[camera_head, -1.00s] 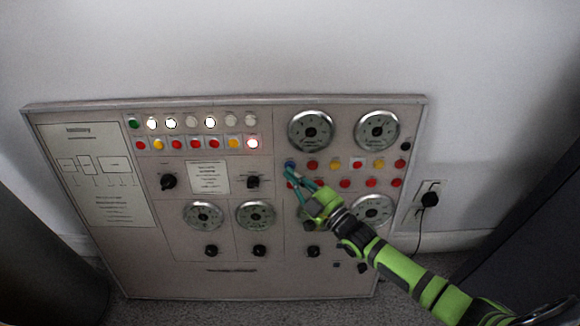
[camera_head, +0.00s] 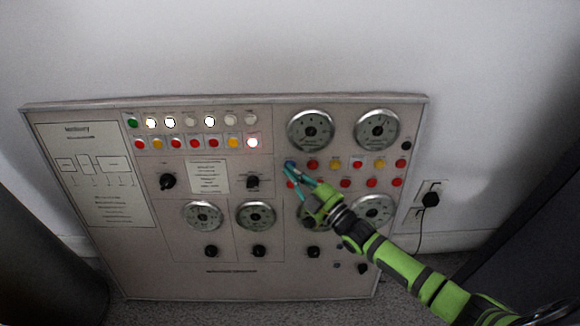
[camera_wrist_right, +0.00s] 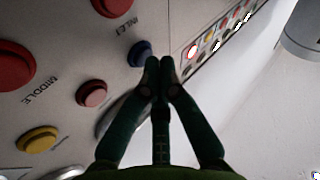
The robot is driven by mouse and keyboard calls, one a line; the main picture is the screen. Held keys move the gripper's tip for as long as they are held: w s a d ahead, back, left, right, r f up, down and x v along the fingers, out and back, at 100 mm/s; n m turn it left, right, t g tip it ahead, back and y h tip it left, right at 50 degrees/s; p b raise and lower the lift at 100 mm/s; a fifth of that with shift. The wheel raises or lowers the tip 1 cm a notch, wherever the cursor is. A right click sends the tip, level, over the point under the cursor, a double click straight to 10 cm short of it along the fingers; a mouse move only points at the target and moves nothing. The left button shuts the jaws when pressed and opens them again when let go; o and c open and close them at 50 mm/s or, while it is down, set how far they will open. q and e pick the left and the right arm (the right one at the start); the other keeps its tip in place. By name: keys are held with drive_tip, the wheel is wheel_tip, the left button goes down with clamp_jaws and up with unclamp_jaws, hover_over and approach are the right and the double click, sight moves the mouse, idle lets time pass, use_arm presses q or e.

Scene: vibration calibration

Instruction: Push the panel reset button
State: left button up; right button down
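The panel (camera_head: 120,285) leans against the wall, with lamps, buttons, knobs and dials on it. A small blue button (camera_head: 290,164) sits at the left end of the upper button row below the large dials. I cannot read which button is labelled reset. My right gripper (camera_head: 290,171) reaches in from the lower right, its tips just below the blue button. In the wrist view the green fingers (camera_wrist_right: 160,66) meet at their tips with nothing between them. The blue button (camera_wrist_right: 139,53) is just left of the tips; I cannot tell if they touch it. My left gripper is out of view.
Red and yellow buttons, such as a red one (camera_head: 312,164), lie close to the right. A dial (camera_head: 373,210) is partly behind my right arm. A wall socket with a black plug (camera_head: 430,199) is right of the panel. A dark cabinet (camera_head: 530,220) stands far right.

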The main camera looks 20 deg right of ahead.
drive_tip(key=shift+w+d, duration=0.1)
drive_tip(key=shift+w, duration=0.1)
idle(0.6)
drive_tip(key=shift+s+r+p, duration=0.15)
drive_tip(key=shift+s+p, duration=0.2)
drive_tip(key=shift+s+a, duration=0.25)
drive_tip(key=shift+s, duration=0.1)
drive_tip(key=s+p, duration=0.1)
drive_tip(key=s+a+p, duration=0.1)
drive_tip(key=s+p, duration=0.1)
drive_tip(key=s+r+p, duration=0.1)
drive_tip(key=shift+s+a, duration=0.2)
drive_tip(key=shift+s, duration=0.15)
